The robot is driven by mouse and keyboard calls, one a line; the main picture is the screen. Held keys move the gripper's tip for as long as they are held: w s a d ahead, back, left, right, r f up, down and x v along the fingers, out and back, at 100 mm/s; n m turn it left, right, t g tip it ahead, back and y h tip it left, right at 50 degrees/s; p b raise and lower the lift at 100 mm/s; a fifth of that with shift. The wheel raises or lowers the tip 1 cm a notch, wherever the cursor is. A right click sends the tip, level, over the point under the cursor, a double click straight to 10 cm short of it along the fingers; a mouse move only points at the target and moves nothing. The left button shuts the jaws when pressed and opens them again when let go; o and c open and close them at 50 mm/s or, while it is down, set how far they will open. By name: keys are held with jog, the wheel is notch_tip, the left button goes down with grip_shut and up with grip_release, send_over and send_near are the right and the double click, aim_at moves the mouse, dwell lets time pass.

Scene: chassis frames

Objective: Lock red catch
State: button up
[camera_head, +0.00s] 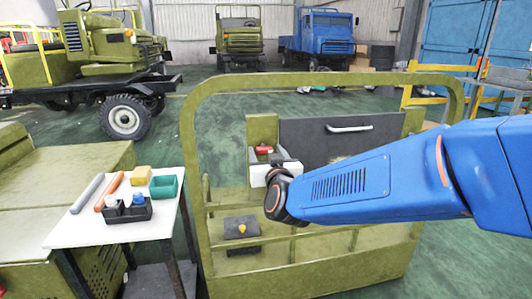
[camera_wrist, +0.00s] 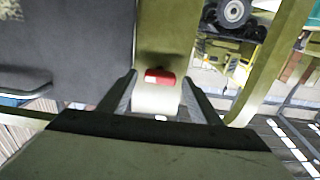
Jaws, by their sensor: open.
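The red catch (camera_head: 264,149) sits on an olive upright of the frame, left of a dark grey panel (camera_head: 340,140) with a white handle. In the wrist view the red catch (camera_wrist: 160,77) lies between the tips of my gripper (camera_wrist: 159,80), with a pale block just below it. The two fingers stand apart on either side, with gaps visible between them and the catch. My gripper (camera_head: 276,163) shows small in the head view, just in front of and below the catch. Whether the fingers touch it is not visible there.
The olive tubular frame (camera_head: 188,140) arches around the panel. A dark box with a yellow knob (camera_head: 242,228) sits low on the frame. A white side table (camera_head: 80,229) at left holds tools, a sponge and small containers. Trucks stand behind on the green floor.

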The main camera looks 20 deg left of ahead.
jog(key=shift+w+a, duration=0.15)
jog(key=shift+w, duration=0.1)
jog(key=c, duration=1.1)
jog(key=shift+o, duration=0.3)
